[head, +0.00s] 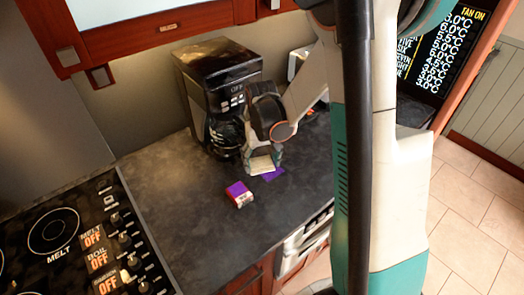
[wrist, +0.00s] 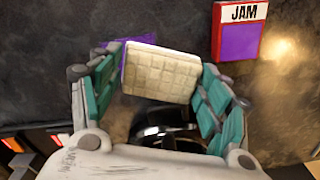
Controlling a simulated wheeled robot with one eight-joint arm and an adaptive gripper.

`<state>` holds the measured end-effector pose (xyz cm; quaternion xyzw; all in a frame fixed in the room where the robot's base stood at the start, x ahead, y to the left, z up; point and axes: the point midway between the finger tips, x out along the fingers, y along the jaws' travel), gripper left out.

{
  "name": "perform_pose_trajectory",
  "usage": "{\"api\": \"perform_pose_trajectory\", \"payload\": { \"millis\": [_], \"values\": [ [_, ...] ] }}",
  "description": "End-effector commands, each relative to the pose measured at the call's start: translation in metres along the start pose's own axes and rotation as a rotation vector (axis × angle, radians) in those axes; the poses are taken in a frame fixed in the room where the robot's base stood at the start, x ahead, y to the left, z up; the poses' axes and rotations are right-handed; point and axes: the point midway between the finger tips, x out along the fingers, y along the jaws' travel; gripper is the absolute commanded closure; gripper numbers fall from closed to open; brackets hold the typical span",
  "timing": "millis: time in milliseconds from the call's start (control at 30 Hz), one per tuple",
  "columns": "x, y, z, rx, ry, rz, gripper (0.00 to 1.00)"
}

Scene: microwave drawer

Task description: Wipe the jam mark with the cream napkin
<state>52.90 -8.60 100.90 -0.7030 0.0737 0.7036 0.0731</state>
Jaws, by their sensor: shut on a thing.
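My gripper (head: 263,159) is shut on the cream napkin (head: 261,164), a quilted pad that also shows between the two teal fingers in the wrist view (wrist: 158,72). The purple jam mark (head: 273,174) lies on the dark counter, just to the lower right of the napkin in the head view. In the wrist view a strip of the mark (wrist: 113,45) shows beyond the napkin's upper left edge; the napkin hides part of it. I cannot tell whether the napkin touches the counter.
A small purple and red jam box (head: 239,194) stands in front of the gripper, apart from it; the wrist view shows its JAM label (wrist: 243,12). A black coffee maker (head: 214,85) stands close behind. A stove (head: 75,240) is at left. The counter's front left is clear.

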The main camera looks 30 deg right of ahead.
Motion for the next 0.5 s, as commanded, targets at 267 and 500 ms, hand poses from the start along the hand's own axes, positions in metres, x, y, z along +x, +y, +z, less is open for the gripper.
{"api": "perform_pose_trajectory", "payload": {
  "millis": [267,500],
  "values": [
    [-0.027,-0.001,-0.004,-0.001,0.000,0.000,0.52],
    [-0.033,-0.002,-0.006,-0.001,0.000,0.000,0.52]
  ]
}}
